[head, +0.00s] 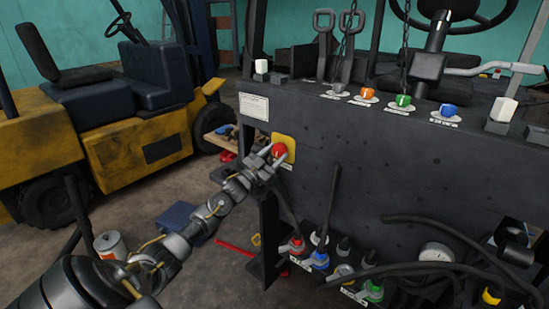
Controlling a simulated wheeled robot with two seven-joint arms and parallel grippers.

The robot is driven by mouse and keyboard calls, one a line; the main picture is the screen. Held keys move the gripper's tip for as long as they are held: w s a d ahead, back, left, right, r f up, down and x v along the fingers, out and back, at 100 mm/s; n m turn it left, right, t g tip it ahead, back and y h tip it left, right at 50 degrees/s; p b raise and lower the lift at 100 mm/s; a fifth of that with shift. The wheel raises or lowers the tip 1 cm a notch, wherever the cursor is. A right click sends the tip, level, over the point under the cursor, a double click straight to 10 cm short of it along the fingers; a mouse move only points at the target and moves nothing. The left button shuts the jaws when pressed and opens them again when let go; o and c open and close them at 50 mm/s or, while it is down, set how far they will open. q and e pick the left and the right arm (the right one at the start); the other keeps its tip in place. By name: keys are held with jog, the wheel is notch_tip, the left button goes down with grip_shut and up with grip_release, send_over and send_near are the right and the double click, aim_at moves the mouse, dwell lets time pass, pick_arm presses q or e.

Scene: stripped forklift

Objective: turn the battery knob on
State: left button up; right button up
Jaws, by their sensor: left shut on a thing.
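The red knob (279,150) sits on a yellow plate (290,140) on the dark front panel of the stripped forklift. I take it to be the battery knob. My left arm comes in from the lower left. My left gripper (272,155) is at the red knob, with its fingers closed around it. The fingers cover part of the knob's lower left side. The knob's turn position cannot be read. My right gripper is not in view.
Orange (367,94), green (403,101) and blue (449,110) knobs line the panel's top. Hose fittings, including a red one (297,244), and a gauge (436,254) sit below. A yellow forklift (130,120) stands behind left. A blue box (187,222) lies on the floor.

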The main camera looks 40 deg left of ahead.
pick_arm(q)
jog(key=m+h+b, duration=0.1)
jog(key=m, duration=0.1)
jog(key=m+g+h+b, duration=0.1)
jog(key=m, duration=0.2)
jog(key=shift+a+f, duration=0.1)
jog(key=shift+a, duration=0.05)
jog(key=m+g+h+b, duration=0.1)
jog(key=m, duration=0.2)
jog(key=m+g+h+b, duration=0.1)
jog(key=m, duration=0.1)
jog(key=shift+a+m+b, duration=0.1)
jog(key=shift+m+b, duration=0.3)
jog(key=m, duration=0.2)
jog(key=m+g+b, duration=0.1)
jog(key=m, duration=0.1)
jog(key=shift+r+m+g, duration=0.3)
jog(key=shift+r, duration=0.05)
jog(key=shift+r+m+g+b, duration=0.1)
jog(key=shift+m+g+b, duration=0.35)
jog(key=shift+m, duration=0.95)
jog(key=shift+g, duration=0.25)
jog(key=o, duration=1)
jog(key=shift+s+a, duration=0.1)
